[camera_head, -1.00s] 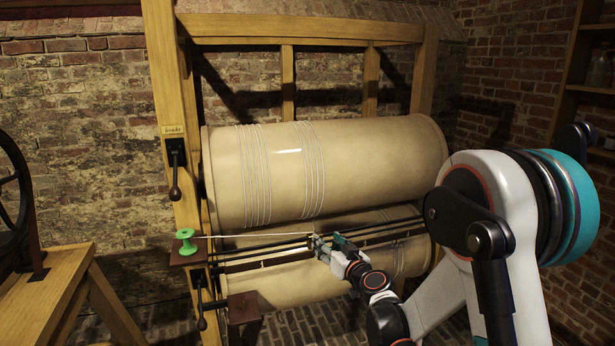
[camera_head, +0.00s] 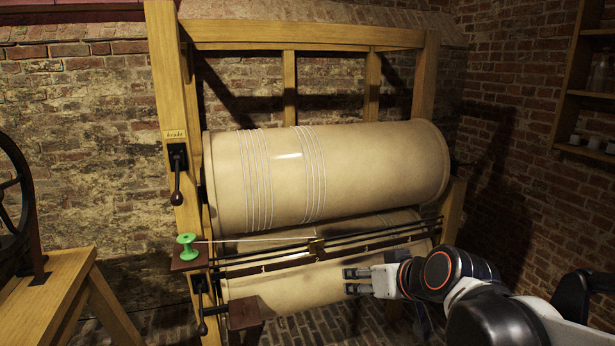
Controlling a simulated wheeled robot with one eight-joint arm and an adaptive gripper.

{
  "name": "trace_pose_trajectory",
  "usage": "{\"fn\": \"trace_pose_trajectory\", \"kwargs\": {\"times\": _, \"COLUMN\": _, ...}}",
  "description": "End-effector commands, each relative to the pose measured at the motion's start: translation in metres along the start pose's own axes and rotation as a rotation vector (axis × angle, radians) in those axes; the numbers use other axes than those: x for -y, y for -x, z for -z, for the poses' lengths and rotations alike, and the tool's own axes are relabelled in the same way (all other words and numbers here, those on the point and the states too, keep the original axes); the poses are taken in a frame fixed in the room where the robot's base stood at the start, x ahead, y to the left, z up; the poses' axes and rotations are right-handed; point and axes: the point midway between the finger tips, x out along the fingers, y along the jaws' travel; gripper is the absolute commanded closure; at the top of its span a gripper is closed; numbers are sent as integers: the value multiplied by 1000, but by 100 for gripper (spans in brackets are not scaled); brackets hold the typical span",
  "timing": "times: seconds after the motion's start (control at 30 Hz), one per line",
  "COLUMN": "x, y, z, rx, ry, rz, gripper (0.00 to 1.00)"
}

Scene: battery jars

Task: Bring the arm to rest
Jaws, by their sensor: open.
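My gripper (camera_head: 354,281) is open and empty in the head view. It points left, in front of the lower drum (camera_head: 285,290) and below the rail. My arm comes in from the lower right corner. The large upper drum (camera_head: 380,165) is cream, with two groups of white thread windings. A small brass-coloured carriage (camera_head: 317,247) sits on the dark rails (camera_head: 260,263), apart from my gripper. A white thread runs from the green spool (camera_head: 187,246) toward the carriage.
A wooden frame (camera_head: 174,90) holds the drums. Dark levers (camera_head: 177,175) hang on its left post. A wooden bench with a black wheel (camera_head: 12,190) stands at the left. Shelves (camera_head: 590,93) are at the right. Brick walls close the back.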

Motion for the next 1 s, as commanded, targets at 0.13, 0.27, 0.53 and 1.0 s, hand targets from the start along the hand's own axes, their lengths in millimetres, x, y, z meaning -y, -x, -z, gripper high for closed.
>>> {"fn": "trace_pose_trajectory", "kwargs": {"times": 0.13, "x": -6, "y": 38, "z": -38, "rx": 82, "ry": -25, "rz": -64, "gripper": 52}}
{"fn": "trace_pose_trajectory", "kwargs": {"times": 0.27, "x": -14, "y": 69, "z": -72, "rx": 150, "ry": -51, "rz": -132, "gripper": 52}}
{"fn": "trace_pose_trajectory", "kwargs": {"times": 0.53, "x": -31, "y": 114, "z": -130, "rx": 246, "ry": -102, "rz": -259, "gripper": 52}}
{"fn": "trace_pose_trajectory", "kwargs": {"times": 1.0, "x": -36, "y": 125, "z": -143, "rx": 267, "ry": -116, "rz": -294, "gripper": 52}}
